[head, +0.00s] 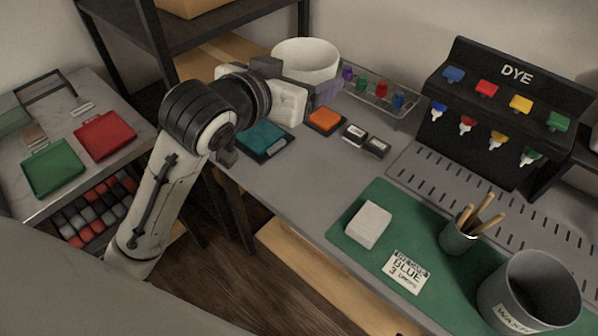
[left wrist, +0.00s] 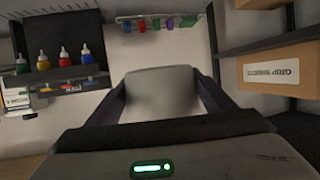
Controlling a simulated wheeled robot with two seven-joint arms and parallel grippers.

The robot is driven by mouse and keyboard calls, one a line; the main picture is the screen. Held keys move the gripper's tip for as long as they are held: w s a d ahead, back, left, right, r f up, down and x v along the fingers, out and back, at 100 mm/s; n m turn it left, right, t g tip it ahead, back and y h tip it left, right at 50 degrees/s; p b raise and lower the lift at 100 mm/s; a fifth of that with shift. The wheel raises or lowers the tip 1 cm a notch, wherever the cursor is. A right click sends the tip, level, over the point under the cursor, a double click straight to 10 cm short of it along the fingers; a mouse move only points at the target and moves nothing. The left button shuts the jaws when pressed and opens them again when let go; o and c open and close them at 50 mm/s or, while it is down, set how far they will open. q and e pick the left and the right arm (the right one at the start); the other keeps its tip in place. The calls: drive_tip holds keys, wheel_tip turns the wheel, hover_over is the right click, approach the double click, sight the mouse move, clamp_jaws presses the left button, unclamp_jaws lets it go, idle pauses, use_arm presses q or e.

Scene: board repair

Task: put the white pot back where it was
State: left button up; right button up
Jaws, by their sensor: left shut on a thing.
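The white pot (head: 306,60) is at the top middle of the head view, at the back left of the grey bench. My left gripper (head: 322,92) is shut on it, and the gripper partly hides the pot's lower part. In the left wrist view the pot (left wrist: 162,95) sits between the two fingers of my left gripper (left wrist: 162,100). I cannot tell whether the pot's base touches the bench. My right gripper is in neither view.
A teal pad (head: 262,139), an orange pad (head: 325,121) and a wire rack of coloured bottles (head: 380,92) are near the arm. The dye stand (head: 510,95) is at the back right. A grey wash bucket (head: 530,290) stands front right. A black shelf (head: 125,40) rises behind left.

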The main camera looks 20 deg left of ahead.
use_arm(q)
wheel_tip(320, 180, down, 8)
drive_tip(key=w+d+f+m+h+b, duration=0.1)
drive_tip(key=w+d+h, duration=0.1)
drive_tip(key=m+b, duration=0.1)
drive_tip(key=b, duration=0.1)
hover_over(312, 176)
drive_tip(key=shift+g+h, duration=0.3)
drive_tip(key=shift+h, duration=0.1)
wheel_tip(312, 176, down, 13)
drive_tip(key=shift+r, duration=0.15)
wheel_tip(312, 176, down, 4)
drive_tip(key=shift+f+b, duration=0.2)
drive_tip(key=shift+b, duration=0.35)
drive_tip(key=shift+f, duration=0.1)
drive_tip(key=o, duration=1.2)
drive_tip(key=shift+f, duration=0.15)
drive_tip(key=shift+o, duration=0.2)
